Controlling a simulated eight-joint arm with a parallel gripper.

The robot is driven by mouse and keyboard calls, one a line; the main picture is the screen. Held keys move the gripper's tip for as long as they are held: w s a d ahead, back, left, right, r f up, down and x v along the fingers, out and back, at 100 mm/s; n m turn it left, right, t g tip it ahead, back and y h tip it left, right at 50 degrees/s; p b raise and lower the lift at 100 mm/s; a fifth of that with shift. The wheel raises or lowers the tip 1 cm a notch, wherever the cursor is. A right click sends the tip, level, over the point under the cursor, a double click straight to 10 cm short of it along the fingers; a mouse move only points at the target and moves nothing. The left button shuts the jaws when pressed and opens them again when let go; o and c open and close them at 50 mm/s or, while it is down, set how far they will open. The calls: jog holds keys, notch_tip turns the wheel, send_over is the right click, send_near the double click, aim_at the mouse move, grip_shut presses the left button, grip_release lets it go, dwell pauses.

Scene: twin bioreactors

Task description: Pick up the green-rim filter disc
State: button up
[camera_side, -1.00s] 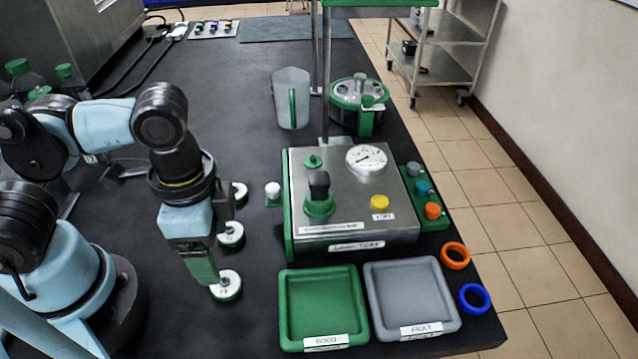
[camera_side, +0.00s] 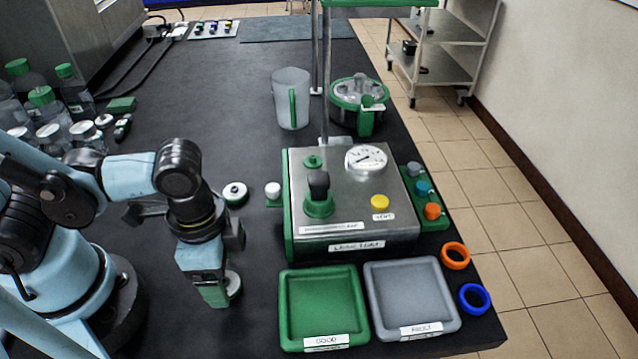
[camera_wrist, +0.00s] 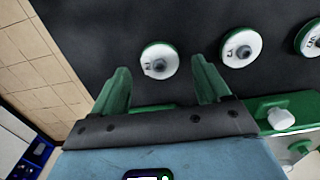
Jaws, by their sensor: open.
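Several white filter discs with green rims lie on the dark bench. In the wrist view, one disc (camera_wrist: 159,61) lies just past my gripper (camera_wrist: 160,78), roughly between the lines of its two green fingers. A second disc (camera_wrist: 240,47) lies to its right, and a third (camera_wrist: 310,38) is cut by the right edge. In the side view, my gripper (camera_side: 213,303) points down, and one disc (camera_side: 233,284) shows partly behind it. Another disc (camera_side: 235,193) lies farther back; the arm hides the middle one. My gripper is open and empty.
The leak tester (camera_side: 350,200) stands right of the discs. A green GOOD tray (camera_side: 285,312) and a grey tray (camera_side: 374,310) lie in front of it. Orange (camera_side: 455,255) and blue (camera_side: 474,299) rings lie at the bench edge. Bottles (camera_side: 45,105) stand at the left.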

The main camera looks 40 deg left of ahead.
jog(key=shift+f, duration=1.1)
jog(key=c, duration=1)
